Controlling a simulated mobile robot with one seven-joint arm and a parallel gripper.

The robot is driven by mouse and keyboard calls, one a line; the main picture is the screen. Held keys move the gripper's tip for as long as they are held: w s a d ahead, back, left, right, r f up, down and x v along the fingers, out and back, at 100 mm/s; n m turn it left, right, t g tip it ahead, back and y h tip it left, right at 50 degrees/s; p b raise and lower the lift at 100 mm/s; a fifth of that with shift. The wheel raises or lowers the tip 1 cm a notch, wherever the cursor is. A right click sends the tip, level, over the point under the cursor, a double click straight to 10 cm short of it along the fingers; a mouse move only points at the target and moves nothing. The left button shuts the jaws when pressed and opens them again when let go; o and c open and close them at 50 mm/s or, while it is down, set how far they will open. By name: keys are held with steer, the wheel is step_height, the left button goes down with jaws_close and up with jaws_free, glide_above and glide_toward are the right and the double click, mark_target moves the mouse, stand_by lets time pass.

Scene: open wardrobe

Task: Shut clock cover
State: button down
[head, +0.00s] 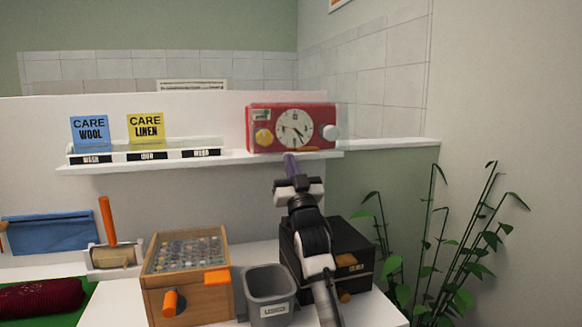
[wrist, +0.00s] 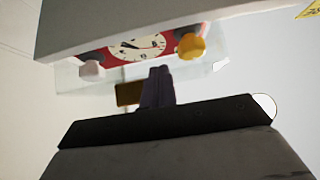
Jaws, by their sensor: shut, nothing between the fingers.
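A red clock (head: 261,115) with a white dial stands on the white wall shelf. It also shows in the wrist view (wrist: 167,57), partly hidden by a pale slab. A clear cover (head: 342,122) shows as a faint pane reaching past the clock's right side; its pale edge is in the wrist view (wrist: 75,78). I cannot tell its exact angle. Contact is unclear.
The shelf (head: 200,160) carries a clear tray with blue and yellow care cards to the left. Below are a wooden box (head: 188,290), a grey bin (head: 267,285) and a black box (head: 350,238). Plants (head: 430,240) stand at right.

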steer(key=shift+s+r, duration=0.1)
steer(key=shift+r, duration=0.15)
